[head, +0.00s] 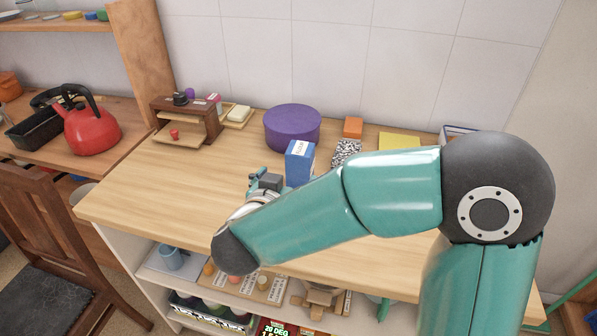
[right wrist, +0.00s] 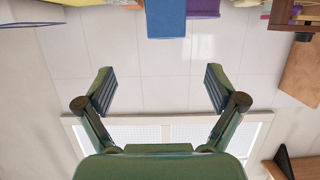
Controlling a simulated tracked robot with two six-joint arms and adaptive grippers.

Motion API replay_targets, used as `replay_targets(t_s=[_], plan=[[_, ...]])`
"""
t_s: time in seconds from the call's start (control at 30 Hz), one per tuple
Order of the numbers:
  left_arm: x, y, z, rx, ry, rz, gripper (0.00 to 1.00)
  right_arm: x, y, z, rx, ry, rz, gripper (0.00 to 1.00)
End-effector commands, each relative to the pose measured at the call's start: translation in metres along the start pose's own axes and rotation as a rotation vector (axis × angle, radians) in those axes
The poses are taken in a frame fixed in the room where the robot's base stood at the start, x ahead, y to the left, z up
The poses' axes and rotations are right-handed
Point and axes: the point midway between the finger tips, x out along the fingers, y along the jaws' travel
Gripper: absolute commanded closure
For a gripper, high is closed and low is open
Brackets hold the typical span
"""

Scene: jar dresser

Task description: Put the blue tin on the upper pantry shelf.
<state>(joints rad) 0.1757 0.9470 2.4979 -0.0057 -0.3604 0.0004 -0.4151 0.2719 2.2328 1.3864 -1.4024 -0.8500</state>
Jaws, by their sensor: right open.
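The blue tin (head: 299,164), a tall box with a pale label, stands upright on the wooden counter (head: 150,195). My right gripper (head: 262,180) is just left of the tin in the head view, partly hidden by my own arm. In the right wrist view my right gripper (right wrist: 160,88) is open with nothing between its fingers. The blue tin (right wrist: 165,18) shows there at the top edge, beyond the fingertips and apart from them. An upper shelf (head: 60,22) with small coloured items is at the head view's upper left; I cannot tell whether it is the pantry shelf. My left gripper is not in view.
A purple round box (head: 292,128) stands behind the tin. A speckled box (head: 346,152) and an orange block (head: 353,127) stand to its right. A small wooden rack (head: 186,121) is at the back left. The counter's left front is clear. A red kettle (head: 90,130) stands farther left.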

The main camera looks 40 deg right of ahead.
Motion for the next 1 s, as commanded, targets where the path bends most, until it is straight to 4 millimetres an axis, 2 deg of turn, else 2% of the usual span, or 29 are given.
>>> replay_targets(t_s=[0.2, 0.4, 0.73, 1.0], plan=[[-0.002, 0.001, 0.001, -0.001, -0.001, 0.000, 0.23, 0.046, -0.002, 0.000, -0.001, -0.001, 0.000, 0.06], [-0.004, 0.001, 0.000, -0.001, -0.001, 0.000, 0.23, 0.083, -0.004, -0.001, 0.000, -0.001, -0.004, 0.06], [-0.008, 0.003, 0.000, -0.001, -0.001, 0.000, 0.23, 0.106, -0.008, -0.004, 0.000, 0.000, -0.007, 0.06], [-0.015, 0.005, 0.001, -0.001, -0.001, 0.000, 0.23, 0.143, -0.013, -0.007, 0.000, 0.000, -0.006, 0.06]])
